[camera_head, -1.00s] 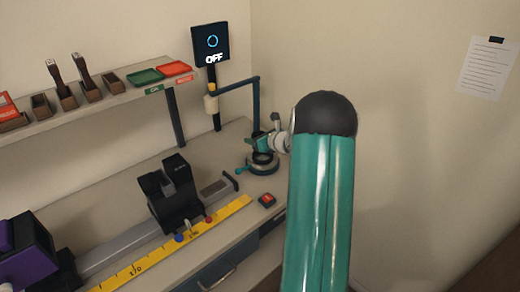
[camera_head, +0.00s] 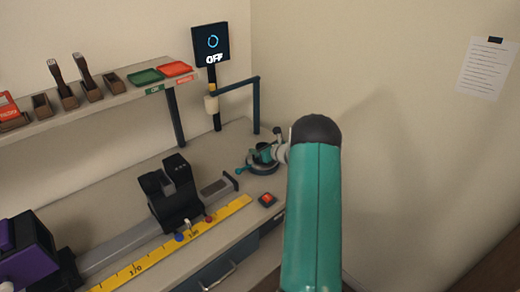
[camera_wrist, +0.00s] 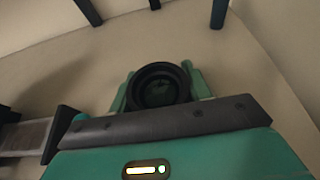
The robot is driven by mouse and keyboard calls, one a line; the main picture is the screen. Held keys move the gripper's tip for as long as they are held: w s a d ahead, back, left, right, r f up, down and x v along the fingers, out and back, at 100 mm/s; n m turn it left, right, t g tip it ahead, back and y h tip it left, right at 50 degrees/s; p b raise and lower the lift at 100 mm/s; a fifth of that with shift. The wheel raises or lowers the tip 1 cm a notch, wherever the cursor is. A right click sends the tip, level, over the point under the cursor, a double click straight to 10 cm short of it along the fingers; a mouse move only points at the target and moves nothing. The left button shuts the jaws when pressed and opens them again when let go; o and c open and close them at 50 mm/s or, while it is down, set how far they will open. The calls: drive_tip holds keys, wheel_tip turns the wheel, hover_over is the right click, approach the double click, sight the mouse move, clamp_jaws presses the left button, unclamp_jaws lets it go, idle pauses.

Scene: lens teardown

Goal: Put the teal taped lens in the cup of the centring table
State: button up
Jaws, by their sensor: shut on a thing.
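The centring table (camera_head: 262,170) is a small round teal and dark stand near the right end of the bench in the head view. My gripper (camera_head: 266,152) is low over it and hides most of its cup. In the wrist view my gripper (camera_wrist: 158,92) has its green fingers on either side of a dark round lens (camera_wrist: 158,86) with dark greenish glass. It is shut on this lens, which I take to be the teal taped lens. Its tape cannot be made out. I cannot tell whether the lens touches the cup.
A dark post with an arm (camera_head: 257,105) stands just behind the table. A screen reading OFF (camera_head: 211,44) is behind. A red button (camera_head: 267,199) sits in front, and a rail with a black carriage (camera_head: 176,198) lies left. A shelf (camera_head: 100,98) holds trays.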

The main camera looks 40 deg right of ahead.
drive_tip(key=shift+f, duration=0.1)
drive_tip(key=o, duration=1.1)
drive_tip(key=shift+c, duration=0.2)
